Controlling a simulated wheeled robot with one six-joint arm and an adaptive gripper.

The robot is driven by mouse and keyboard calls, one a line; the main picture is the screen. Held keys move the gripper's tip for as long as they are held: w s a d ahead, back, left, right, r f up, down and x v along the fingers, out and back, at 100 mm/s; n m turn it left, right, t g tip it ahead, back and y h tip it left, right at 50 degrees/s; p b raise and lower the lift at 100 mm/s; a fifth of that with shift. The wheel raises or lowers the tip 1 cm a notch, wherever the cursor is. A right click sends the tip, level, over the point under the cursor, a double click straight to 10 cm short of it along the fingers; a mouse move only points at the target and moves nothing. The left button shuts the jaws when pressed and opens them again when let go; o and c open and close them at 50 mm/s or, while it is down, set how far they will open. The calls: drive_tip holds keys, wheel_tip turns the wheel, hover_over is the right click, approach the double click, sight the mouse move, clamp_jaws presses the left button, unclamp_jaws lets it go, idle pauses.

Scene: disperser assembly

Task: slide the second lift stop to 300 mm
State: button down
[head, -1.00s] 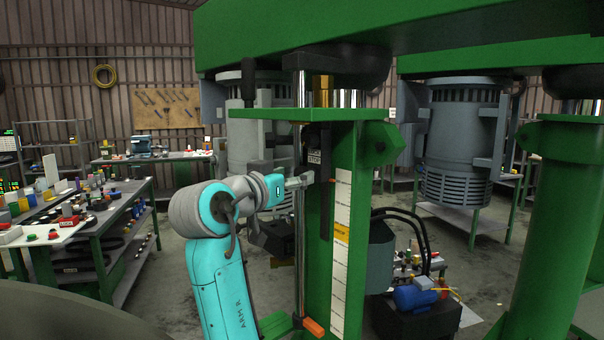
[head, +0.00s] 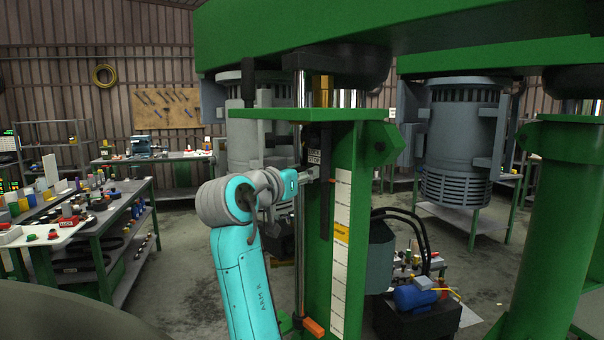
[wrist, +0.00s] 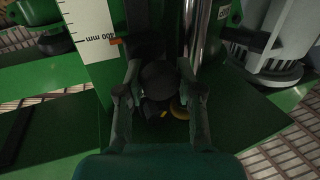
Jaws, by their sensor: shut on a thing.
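A dark lift stop (head: 325,190) with a small label sits high on the green column, beside the white millimetre scale (head: 340,270). An orange pointer from it reaches the scale's upper end. My gripper (head: 308,175) comes from the left to the stop. In the wrist view my gripper (wrist: 160,68) has its fingers on both sides of a dark round knob (wrist: 158,82) and is shut on it. The contact is dark and partly hidden.
A second orange block (head: 313,327) sits low by the column. A vertical rod (head: 300,240) runs left of the column. A green plate (head: 310,114) juts out above the stop. A workbench (head: 105,235) with small parts stands at left. Open floor lies between.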

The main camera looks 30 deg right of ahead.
wheel_tip(320, 180, down, 10)
idle(0.5)
drive_tip(key=c, duration=0.7)
unclamp_jaws()
drive_tip(key=shift+c, duration=0.2)
drive_tip(key=v, duration=1.2)
